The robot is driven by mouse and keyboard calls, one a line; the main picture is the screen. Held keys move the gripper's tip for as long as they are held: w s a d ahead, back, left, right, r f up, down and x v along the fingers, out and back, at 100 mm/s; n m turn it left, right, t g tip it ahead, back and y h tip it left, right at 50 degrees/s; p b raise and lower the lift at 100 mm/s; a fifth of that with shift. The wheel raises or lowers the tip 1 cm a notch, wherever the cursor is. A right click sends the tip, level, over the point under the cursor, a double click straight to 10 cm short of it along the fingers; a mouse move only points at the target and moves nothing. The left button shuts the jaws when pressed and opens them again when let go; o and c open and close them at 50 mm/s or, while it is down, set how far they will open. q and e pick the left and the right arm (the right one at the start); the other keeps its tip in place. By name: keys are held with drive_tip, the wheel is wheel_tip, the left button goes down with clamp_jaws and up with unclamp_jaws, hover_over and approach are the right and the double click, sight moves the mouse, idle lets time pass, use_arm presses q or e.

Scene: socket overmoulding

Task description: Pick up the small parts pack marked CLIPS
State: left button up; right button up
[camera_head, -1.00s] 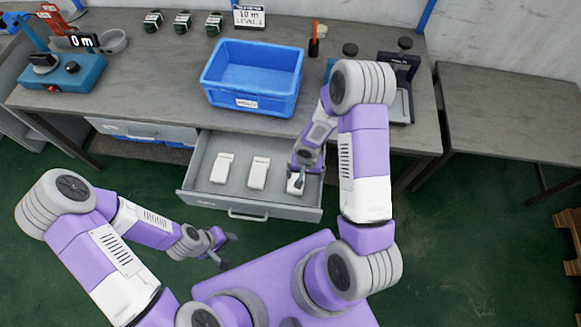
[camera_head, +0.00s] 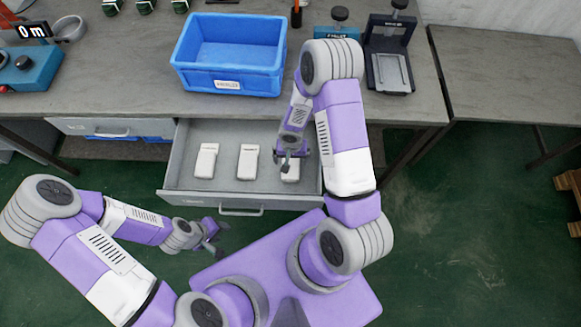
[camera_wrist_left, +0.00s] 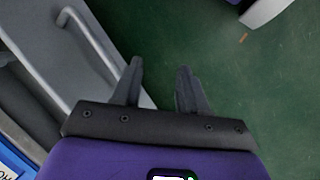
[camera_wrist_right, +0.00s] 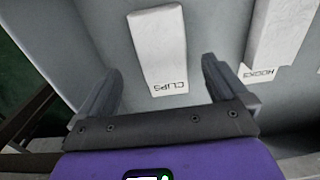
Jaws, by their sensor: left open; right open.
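The white CLIPS pack (camera_wrist_right: 158,48) lies in the open drawer, its label readable in the right wrist view between my right gripper's fingers. In the head view it is the rightmost of the three white packs (camera_head: 291,172), partly hidden by my right gripper (camera_head: 284,164). My right gripper, also in its wrist view (camera_wrist_right: 160,85), is open and above the pack, empty. My left gripper (camera_head: 217,238) is open and empty, left of my base and in front of the drawer; its fingers show in the left wrist view (camera_wrist_left: 160,85).
The HOOKS pack (camera_wrist_right: 278,35) lies beside it, the middle pack (camera_head: 248,161) in the head view. Another white pack (camera_head: 206,160) lies further left. The drawer (camera_head: 182,150) has raised walls and a front handle (camera_head: 241,211). A blue bin (camera_head: 228,82) stands on the bench above.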

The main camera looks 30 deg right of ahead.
sight(291, 164)
wheel_tip(291, 164, down, 5)
drive_tip(key=shift+a+b, duration=0.1)
drive_tip(key=shift+b, duration=0.65)
drive_tip(key=shift+r, duration=0.1)
drive_tip(key=c, duration=1.1)
